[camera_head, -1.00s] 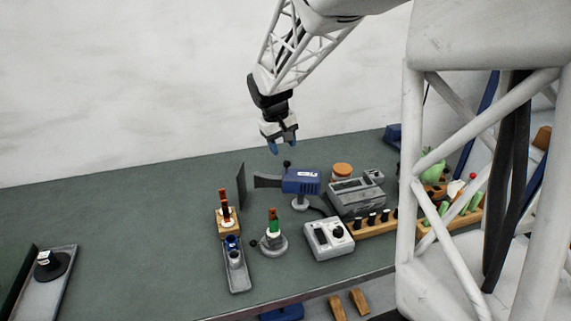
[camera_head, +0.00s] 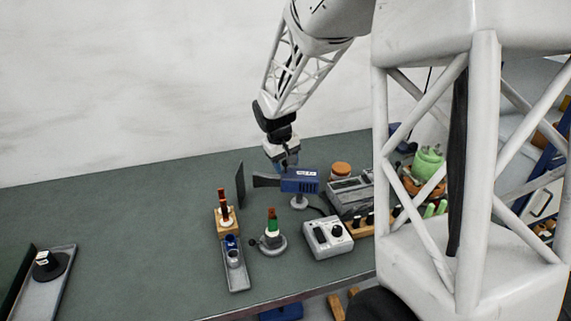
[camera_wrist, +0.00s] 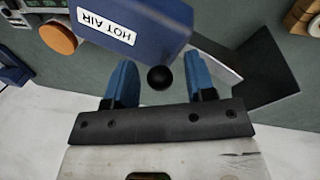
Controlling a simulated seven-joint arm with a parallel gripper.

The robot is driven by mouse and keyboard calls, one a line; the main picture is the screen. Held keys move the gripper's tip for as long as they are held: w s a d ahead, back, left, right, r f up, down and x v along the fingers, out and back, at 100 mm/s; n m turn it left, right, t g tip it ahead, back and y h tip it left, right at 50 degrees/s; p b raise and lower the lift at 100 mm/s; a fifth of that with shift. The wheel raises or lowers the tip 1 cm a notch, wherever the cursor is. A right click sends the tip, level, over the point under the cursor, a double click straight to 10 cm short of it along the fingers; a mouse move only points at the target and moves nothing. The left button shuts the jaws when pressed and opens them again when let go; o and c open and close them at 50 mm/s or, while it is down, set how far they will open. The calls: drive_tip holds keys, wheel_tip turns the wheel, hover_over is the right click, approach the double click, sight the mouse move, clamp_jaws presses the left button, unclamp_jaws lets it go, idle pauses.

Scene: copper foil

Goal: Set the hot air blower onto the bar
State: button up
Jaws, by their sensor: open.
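I cannot tell which thing is the bar.
Left of the blower stand a dark upright plate (camera_head: 240,184), a wooden block with a brown-topped piece (camera_head: 224,214), and a grey tray (camera_head: 238,279). A green-and-brown bottle (camera_head: 271,230) and a dial box (camera_head: 328,238) stand in front. The bench's left middle is clear.

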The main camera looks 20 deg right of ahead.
drive_tip(key=shift+f, duration=0.2)
clamp_jaws()
idle(0.3)
